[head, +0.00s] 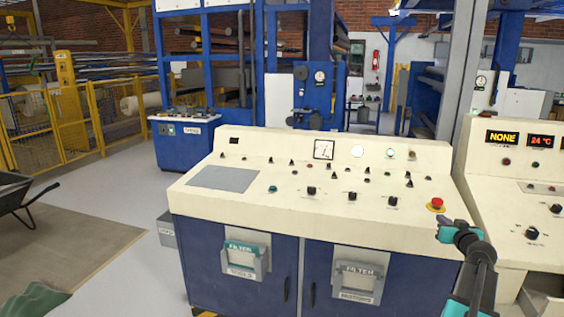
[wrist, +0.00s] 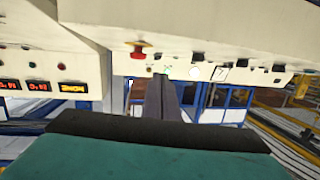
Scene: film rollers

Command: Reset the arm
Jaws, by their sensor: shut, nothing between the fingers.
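My arm comes up from the lower right of the head view, dark grey and teal. My gripper (head: 441,223) is at its upper end, in front of the right front corner of the cream control console (head: 270,206). In the wrist view the dark fingers (wrist: 163,85) lie together, shut, with nothing seen between them. A red mushroom button (head: 437,203) on a yellow base sits on the console just above the gripper in the picture. In the wrist view, which looks upside down, the button (wrist: 138,49) hangs from the console near the fingertips. I cannot tell the exact gap.
A second cream console (head: 515,190) with lit displays stands close at right. Two filter bins (head: 357,284) hang on the blue console front. A wheelbarrow (head: 18,197) stands at left on a brown floor patch. Yellow fencing (head: 60,125) lies behind. The grey floor at left has free room.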

